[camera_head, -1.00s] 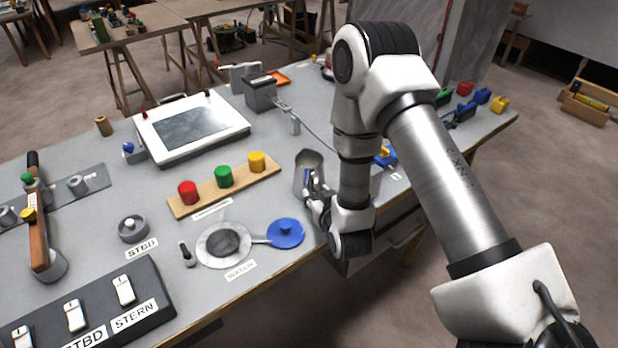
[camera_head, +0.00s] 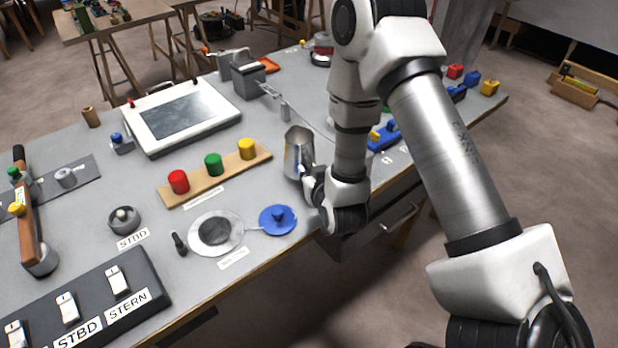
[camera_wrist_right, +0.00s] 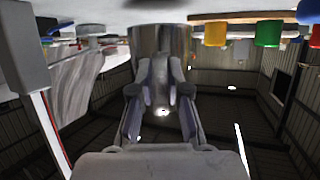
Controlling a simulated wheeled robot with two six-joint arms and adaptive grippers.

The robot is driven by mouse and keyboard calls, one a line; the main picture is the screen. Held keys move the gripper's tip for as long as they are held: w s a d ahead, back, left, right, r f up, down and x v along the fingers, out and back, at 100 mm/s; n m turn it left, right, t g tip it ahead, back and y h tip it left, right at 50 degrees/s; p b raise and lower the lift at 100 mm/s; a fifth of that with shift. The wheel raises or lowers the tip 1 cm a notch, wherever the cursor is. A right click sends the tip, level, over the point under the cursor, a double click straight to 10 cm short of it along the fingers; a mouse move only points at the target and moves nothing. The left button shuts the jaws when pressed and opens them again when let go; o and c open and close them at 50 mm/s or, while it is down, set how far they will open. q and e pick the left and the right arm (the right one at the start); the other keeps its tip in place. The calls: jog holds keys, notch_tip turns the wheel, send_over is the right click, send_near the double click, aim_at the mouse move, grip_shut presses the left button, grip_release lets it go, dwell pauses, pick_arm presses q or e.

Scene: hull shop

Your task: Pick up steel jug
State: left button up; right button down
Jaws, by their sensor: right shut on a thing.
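The steel jug (camera_head: 296,150) is a shiny metal vessel near the front edge of the grey workbench, to the right of the wooden strip with coloured knobs. It looks upright in the head view. My right gripper (camera_head: 309,178) is shut on it from the front right; the arm's wrist hides part of that grip. In the right wrist view the two fingers lie against the jug's shiny wall (camera_wrist_right: 160,45). I cannot tell from these views whether the jug's base touches the bench. My left gripper is not in view.
A wooden strip (camera_head: 218,182) with red, green and yellow knobs lies left of the jug. A framed screen panel (camera_head: 180,117) and a grey box (camera_head: 248,80) stand behind. Blue blocks (camera_head: 385,137) lie to the right, behind my arm.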

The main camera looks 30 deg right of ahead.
jog(key=shift+r, duration=0.4)
jog(key=s, duration=0.1)
jog(key=s+a, duration=0.2)
jog(key=s, duration=0.1)
jog(key=shift+r+p, duration=0.3)
jog(key=s+a+p, duration=0.5)
jog(key=s+p, duration=0.5)
jog(key=p, duration=0.1)
jog(key=shift+s+r, duration=0.2)
jog(key=shift+r, duration=0.25)
jog(key=shift+a, duration=0.1)
dwell(1.6)
